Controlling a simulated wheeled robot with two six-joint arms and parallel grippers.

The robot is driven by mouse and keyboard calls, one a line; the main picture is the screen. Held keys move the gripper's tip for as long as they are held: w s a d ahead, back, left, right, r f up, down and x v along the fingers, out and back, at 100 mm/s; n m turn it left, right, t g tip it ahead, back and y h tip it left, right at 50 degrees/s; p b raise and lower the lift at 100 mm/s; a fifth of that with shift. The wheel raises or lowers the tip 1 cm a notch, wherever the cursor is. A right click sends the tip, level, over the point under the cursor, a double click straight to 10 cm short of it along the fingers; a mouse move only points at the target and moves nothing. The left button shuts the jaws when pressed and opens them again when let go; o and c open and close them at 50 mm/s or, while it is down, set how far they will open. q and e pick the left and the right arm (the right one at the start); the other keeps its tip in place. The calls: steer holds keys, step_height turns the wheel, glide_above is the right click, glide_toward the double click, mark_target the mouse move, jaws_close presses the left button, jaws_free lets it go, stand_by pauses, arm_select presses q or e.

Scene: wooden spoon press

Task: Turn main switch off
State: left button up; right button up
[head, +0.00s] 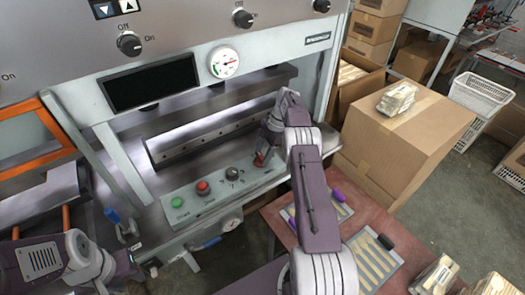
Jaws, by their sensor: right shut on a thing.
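The press has a light control panel (200,200) with a green button (178,203), a red button (203,187) and a dark selector knob (232,173). At the panel's right end is a red switch (259,160), which looks like the main switch. My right gripper (263,153) is on this switch and shut on it, hiding most of it. Its on or off position cannot be read. My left gripper (128,266) is low at the left, away from the panel, and its fingers are not clear.
A black display (150,83), a round gauge (223,63) and rotary knobs are on the press above. A table (383,212) with trays of wooden sticks stands at the lower right. Cardboard boxes (408,135) stand behind it.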

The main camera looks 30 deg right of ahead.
stand_by(0.3)
steer(key=o, duration=1.4)
steer(key=shift+c, duration=0.2)
steer(key=shift+r, duration=0.1)
